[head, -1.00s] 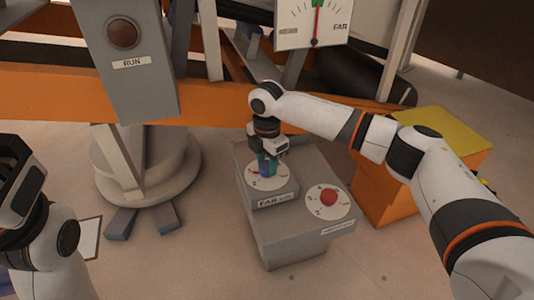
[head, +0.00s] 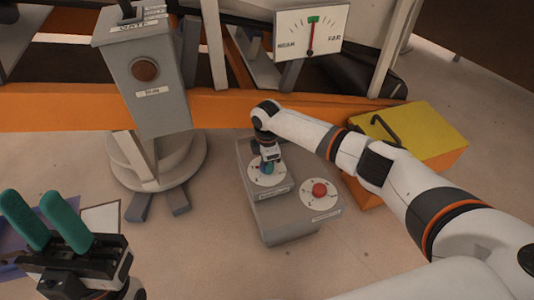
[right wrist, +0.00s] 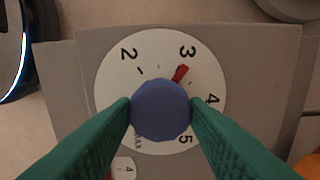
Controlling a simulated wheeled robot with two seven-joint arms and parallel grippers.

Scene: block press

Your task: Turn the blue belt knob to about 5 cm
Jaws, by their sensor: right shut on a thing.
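The blue belt knob (right wrist: 160,110) sits at the centre of a white dial (right wrist: 113,80) marked 2, 3, 4 and 5 in the right wrist view. Its red pointer (right wrist: 181,73) points about at the 3. My right gripper (right wrist: 160,104) is shut on the knob, with one green finger on each side. In the head view the dial (head: 255,178) is on the grey control box (head: 268,218), and my right gripper (head: 268,163) hides most of the knob. My left gripper (head: 35,207) is at the lower left, its green fingers apart and empty.
A red knob (head: 319,189) on a second dial is just right of the blue one. A NEAR/FAR gauge (head: 290,38) has its needle near the green mark. A grey post (head: 155,100) with a brown button stands left, and a yellow-topped orange box (head: 425,130) right.

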